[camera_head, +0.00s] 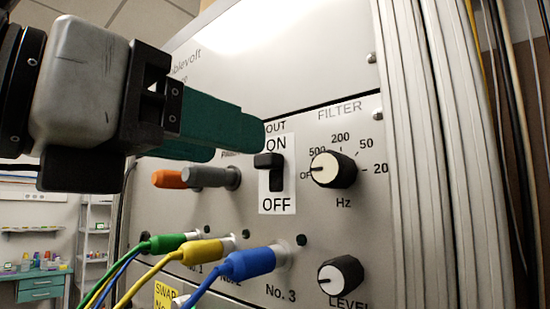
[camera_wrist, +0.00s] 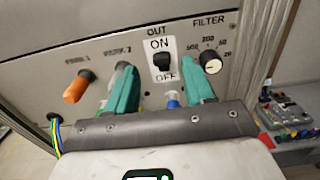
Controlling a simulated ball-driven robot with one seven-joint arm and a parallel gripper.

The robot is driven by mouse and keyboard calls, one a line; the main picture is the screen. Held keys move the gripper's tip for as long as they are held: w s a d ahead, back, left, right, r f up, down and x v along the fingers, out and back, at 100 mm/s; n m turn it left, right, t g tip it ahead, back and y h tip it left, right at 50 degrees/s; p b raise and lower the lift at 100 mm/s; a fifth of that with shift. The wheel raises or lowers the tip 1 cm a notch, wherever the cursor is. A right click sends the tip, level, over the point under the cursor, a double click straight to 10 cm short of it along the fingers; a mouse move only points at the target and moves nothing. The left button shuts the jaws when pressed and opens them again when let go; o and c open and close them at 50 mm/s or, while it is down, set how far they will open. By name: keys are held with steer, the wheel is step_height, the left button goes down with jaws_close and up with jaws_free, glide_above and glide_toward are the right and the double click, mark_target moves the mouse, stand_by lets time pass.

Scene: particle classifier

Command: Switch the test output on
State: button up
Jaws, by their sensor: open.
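The test output switch (camera_head: 270,161) is a black lever on a white plate marked ON above and OFF below, under the word OUT. In the head view its lever sticks out at the upper end of its slot, by ON. The switch (camera_wrist: 161,60) also shows in the wrist view, ahead of the gap between my fingers. My gripper (camera_head: 228,142) has green fingers and is open and empty, up and left of the switch in the head view. My gripper (camera_wrist: 158,84) shows both fingers apart in the wrist view. Contact with the panel cannot be told.
Right of the switch is the FILTER knob (camera_head: 333,169), with the LEVEL knob (camera_head: 341,275) below. Orange (camera_head: 168,179) and grey (camera_head: 211,176) plugs sit left. Green (camera_head: 167,242), yellow (camera_head: 203,251) and blue (camera_head: 249,263) cable plugs stick out below. Grey ribbed cabinet edging bounds the right.

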steer(key=b+v, duration=0.1)
steer(key=v, duration=0.5)
steer(key=shift+s+a, duration=0.15)
steer(key=shift+s, duration=0.05)
